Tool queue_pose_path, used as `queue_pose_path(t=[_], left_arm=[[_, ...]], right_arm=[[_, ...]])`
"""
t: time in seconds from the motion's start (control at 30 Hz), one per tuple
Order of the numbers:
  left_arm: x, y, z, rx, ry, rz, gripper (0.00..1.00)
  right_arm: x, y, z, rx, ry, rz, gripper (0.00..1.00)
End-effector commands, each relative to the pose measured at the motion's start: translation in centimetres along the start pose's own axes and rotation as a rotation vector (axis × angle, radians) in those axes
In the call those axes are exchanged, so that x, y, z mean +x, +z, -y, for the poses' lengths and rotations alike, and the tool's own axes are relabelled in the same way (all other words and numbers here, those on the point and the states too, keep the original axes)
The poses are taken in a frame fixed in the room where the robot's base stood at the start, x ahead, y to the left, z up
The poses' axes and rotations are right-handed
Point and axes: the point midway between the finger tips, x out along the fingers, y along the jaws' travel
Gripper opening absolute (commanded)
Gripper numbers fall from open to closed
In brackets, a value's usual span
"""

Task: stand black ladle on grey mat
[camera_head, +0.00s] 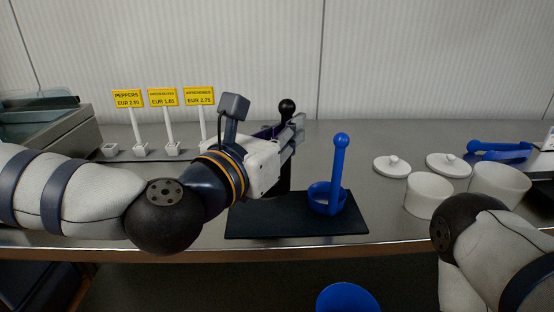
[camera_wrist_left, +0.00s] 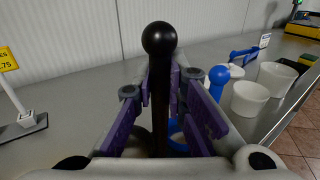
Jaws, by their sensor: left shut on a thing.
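My left gripper (camera_head: 296,132) is shut on the upright handle of the black ladle (camera_head: 287,106). The ladle's round black knob rises above the fingers, and it also shows in the left wrist view (camera_wrist_left: 159,38) between the purple finger pads. The dark lower part of the ladle hangs below the gripper, over the back of the mat; whether it touches the mat I cannot tell. The dark grey mat (camera_head: 268,224) lies near the counter's front edge. A blue ladle (camera_head: 339,165) stands upright on its right part. My right gripper is out of the head view.
White pots (camera_head: 429,195) and white lids (camera_head: 392,167) stand on the right, with another blue utensil (camera_head: 500,150) behind them. Yellow price signs (camera_head: 163,98) stand at the back left. A blue round thing (camera_head: 347,298) is below the counter edge.

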Motion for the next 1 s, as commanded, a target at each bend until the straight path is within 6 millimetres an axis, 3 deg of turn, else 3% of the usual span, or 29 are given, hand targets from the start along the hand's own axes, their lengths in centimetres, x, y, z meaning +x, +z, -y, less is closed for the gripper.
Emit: queue_pose_path(t=[0.2, 0.33, 0.77, 0.8, 0.83, 0.87, 1.0], left_arm=[[0.9, -3.0, -2.1, -0.002, 0.002, -0.003, 0.0], [0.8, -5.1, -1.8, -0.001, -0.001, -0.002, 0.0], [0.8, -5.8, -1.8, -0.001, -0.002, 0.002, 0.0], [0.7, -5.7, -1.8, 0.0, -0.002, 0.003, 0.21], [0.7, -5.6, -1.8, 0.0, -0.001, 0.003, 0.28], [0.7, -5.6, -1.8, 0.001, -0.001, 0.003, 0.32], [0.7, -5.6, -1.8, 0.001, -0.001, 0.004, 0.32]], right_arm=[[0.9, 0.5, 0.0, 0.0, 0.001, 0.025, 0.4], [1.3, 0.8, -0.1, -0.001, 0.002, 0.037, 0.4], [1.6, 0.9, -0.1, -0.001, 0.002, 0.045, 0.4], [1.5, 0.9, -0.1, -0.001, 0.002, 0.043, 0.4], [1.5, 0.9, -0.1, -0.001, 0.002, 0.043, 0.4], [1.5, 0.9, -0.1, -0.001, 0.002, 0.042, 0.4], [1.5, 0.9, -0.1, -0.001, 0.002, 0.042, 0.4]])
